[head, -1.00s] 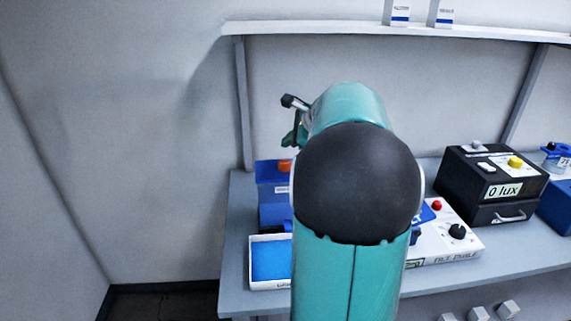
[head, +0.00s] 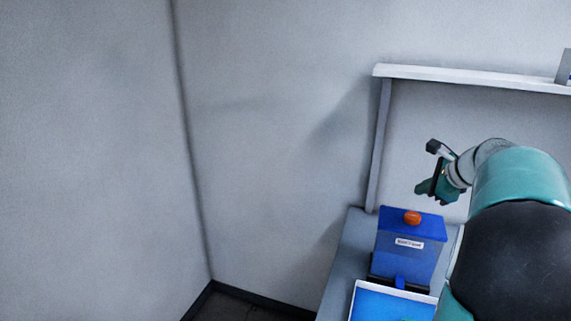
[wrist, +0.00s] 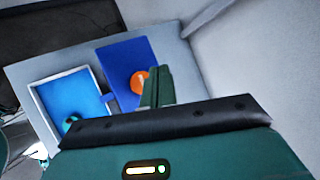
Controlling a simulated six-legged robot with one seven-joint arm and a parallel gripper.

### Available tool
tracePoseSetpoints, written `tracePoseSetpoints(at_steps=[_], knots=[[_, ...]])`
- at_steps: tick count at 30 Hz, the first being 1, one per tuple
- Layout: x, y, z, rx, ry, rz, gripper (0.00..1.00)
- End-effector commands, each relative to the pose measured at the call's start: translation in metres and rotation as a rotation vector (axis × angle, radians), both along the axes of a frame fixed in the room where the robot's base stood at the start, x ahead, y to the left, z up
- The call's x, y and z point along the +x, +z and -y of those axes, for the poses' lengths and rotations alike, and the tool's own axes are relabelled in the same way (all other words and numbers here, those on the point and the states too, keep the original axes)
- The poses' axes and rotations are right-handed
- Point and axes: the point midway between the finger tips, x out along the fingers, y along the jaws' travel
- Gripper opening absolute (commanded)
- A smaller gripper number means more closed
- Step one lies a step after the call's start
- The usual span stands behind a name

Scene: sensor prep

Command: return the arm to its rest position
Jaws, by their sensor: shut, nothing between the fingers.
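My arm shows at the right side of the head view, its teal and black links bent. My gripper (head: 424,188) is in the air above and behind the blue box, in front of the wall. In the wrist view its green fingers (wrist: 158,86) are together with nothing between them. They overlap the view of the blue box beside its orange knob; I see no contact.
The blue box (head: 408,258) with an orange knob (head: 412,217) stands on the grey bench (head: 343,262). A white-rimmed tray with a blue floor (head: 385,305) lies in front of it. A shelf (head: 470,80) runs above. The left side is bare wall.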

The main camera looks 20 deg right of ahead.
Motion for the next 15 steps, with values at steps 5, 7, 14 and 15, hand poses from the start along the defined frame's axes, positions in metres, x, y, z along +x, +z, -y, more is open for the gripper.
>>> tracePoseSetpoints(at_steps=[5,7,14,15], knots=[[0.002,0.002,-0.016,-0.027,0.045,-0.01,0.0],[0.004,0.004,-0.039,-0.07,0.111,-0.022,0.0],[-0.005,0.006,-0.158,-0.327,0.492,-0.086,0.0],[-0.01,0.004,-0.179,-0.377,0.565,-0.096,0.0]])
